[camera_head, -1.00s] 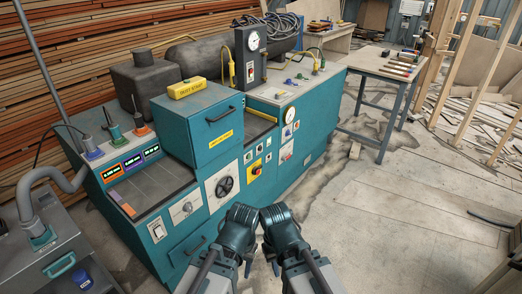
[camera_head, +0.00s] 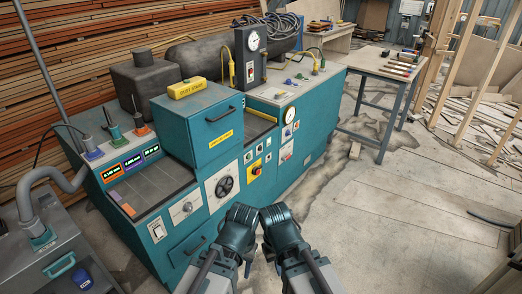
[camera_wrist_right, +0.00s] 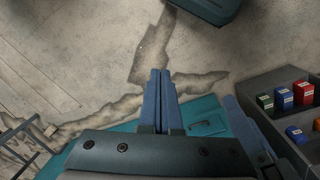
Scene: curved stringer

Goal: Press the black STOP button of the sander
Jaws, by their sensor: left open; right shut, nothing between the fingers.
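The sander (camera_head: 213,133) is a large teal machine left of centre in the head view. Its front has a red mushroom button on a yellow plate (camera_head: 256,169), small buttons on white plates (camera_head: 248,157) and a black handwheel (camera_head: 224,186). The small buttons' labels are unreadable, so I cannot tell which is the black STOP button. My left gripper (camera_head: 248,266) is low in front of the machine, open and apart from the panel. My right gripper (camera_head: 272,264) is beside it, shut and empty. Its blue fingers (camera_wrist_right: 160,98) show together in the right wrist view.
A grey cabinet with a hose (camera_head: 38,225) stands at the left. A workbench with tools (camera_head: 375,68) stands behind the sander, and timber framing (camera_head: 480,75) at the right. The concrete floor (camera_head: 390,220) right of the grippers is clear. Small coloured boxes (camera_wrist_right: 302,92) show in the right wrist view.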

